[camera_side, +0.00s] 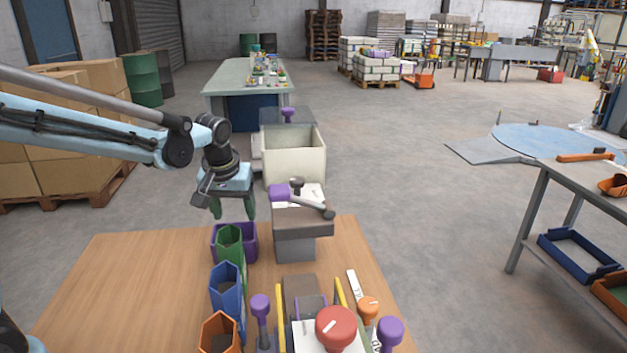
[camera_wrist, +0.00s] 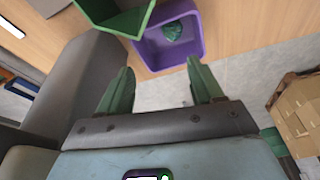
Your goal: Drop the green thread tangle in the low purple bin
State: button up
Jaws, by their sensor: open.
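The low purple bin (camera_wrist: 199,40) is at the top of the wrist view. The green thread tangle (camera_wrist: 172,31) lies inside it, against its floor or a wall; I cannot tell which. My gripper (camera_wrist: 160,68) is open, with nothing between its green fingers, and the tangle is apart from them. In the side view my gripper (camera_side: 233,208) hangs above the purple bin (camera_side: 250,243), which stands at the far edge of the wooden table, partly hidden behind a green bin. The tangle cannot be seen there.
The taller green bin (camera_side: 230,248) stands right in front of the purple one, with a blue bin (camera_side: 227,290) and an orange bin (camera_side: 219,335) nearer. A grey block with a lever (camera_side: 303,222) stands to the right. The table's left part (camera_side: 130,290) is clear.

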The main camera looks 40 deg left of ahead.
jog(key=v, duration=1.2)
jog(key=shift+a+f, duration=0.1)
jog(key=x, duration=0.9)
jog(key=shift+w+f, duration=0.2)
jog(key=shift+w, duration=0.15)
jog(key=shift+a, duration=0.15)
